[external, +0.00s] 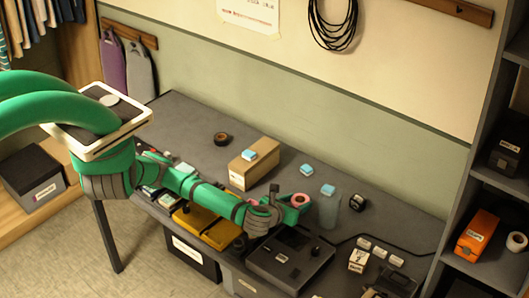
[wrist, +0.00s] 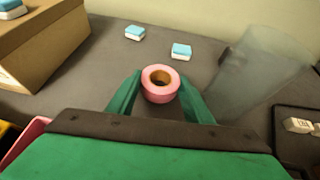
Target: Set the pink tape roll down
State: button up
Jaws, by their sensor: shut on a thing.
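The pink tape roll (external: 299,200) is at the end of my arm in the external view, over the grey table (external: 190,113). In the wrist view the roll (wrist: 160,91) sits between my two green fingers, its brown core facing the camera. My gripper (wrist: 160,88) is shut on it, one finger on each side. In the external view my gripper (external: 296,202) is partly hidden by my wrist. I cannot tell whether the roll's underside touches the table.
A clear container (external: 328,208) stands close right of the roll. Blue-and-white blocks (wrist: 181,50) (wrist: 134,32) lie beyond it. A cardboard box (external: 262,168) is to the left, a black case (external: 290,258) in front. Bare table shows between roll and blocks.

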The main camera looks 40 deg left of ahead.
jog(key=shift+s+f, duration=0.15)
jog(key=shift+f, duration=0.55)
jog(key=o, duration=1)
jog(key=shift+o, duration=0.2)
jog(key=shift+d+r, duration=0.1)
jog(key=shift+r, duration=0.45)
jog(key=v, duration=1.2)
jog(key=shift+r, duration=0.35)
jog(key=shift+w, duration=0.25)
